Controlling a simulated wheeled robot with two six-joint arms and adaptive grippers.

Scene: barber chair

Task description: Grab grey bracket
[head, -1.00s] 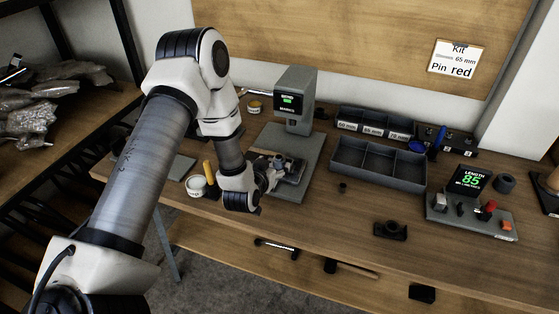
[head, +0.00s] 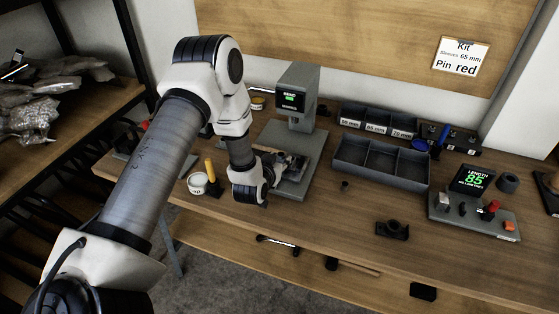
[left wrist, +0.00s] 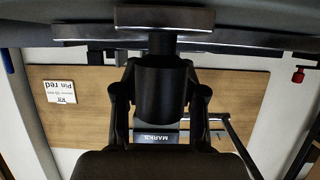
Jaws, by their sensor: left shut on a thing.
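My left gripper (head: 280,163) is at the base of the grey press, low over its plate. In the left wrist view, which looks upside down, its two dark fingers (left wrist: 163,100) stand on either side of a dark cylinder (left wrist: 162,80). The gripper is shut on this cylinder, which appears to be the upright boss of the grey bracket. Flat grey pieces (left wrist: 120,17) lie at the cylinder's far end; I cannot tell which belong to the bracket and which to the press. In the head view the wrist partly hides the bracket. My right gripper is not in view.
The press (head: 299,90) stands right behind the gripper. A white cup (head: 198,184) and a yellow-handled tool (head: 210,170) stand to its left. A divided grey bin (head: 380,165) is to the right. A dark bracket-like part (head: 392,230) lies near the front edge.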

